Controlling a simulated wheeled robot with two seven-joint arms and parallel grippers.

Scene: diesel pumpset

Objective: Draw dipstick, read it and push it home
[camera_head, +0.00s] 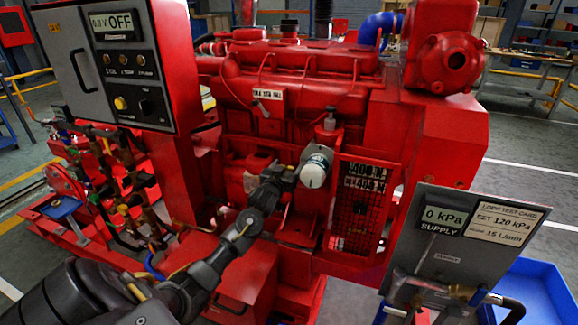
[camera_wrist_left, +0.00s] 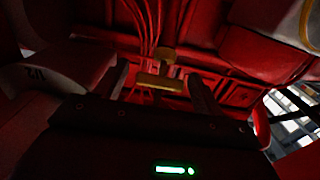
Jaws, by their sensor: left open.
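My left arm comes in from the lower left in the head view, and its gripper (camera_head: 284,174) is at the side of the red engine (camera_head: 300,85), beside a white-capped cylinder (camera_head: 315,168). In the left wrist view the left gripper (camera_wrist_left: 160,82) is open, its two dark fingers apart. A brass-yellow T-shaped handle (camera_wrist_left: 160,80), which looks like the dipstick's, shows between and beyond the fingers. I cannot tell whether a finger touches it. Its lower part is hidden, and I cannot pick it out surely in the head view. My right gripper is not in view.
A grey control box (camera_head: 105,62) reading OFF stands at upper left. A red mesh guard (camera_head: 357,212) is right of the gripper. A supply panel (camera_head: 464,240) reading 0 kPa stands at lower right, by a blue bin (camera_head: 545,285). Valves and pipes (camera_head: 120,185) are at left.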

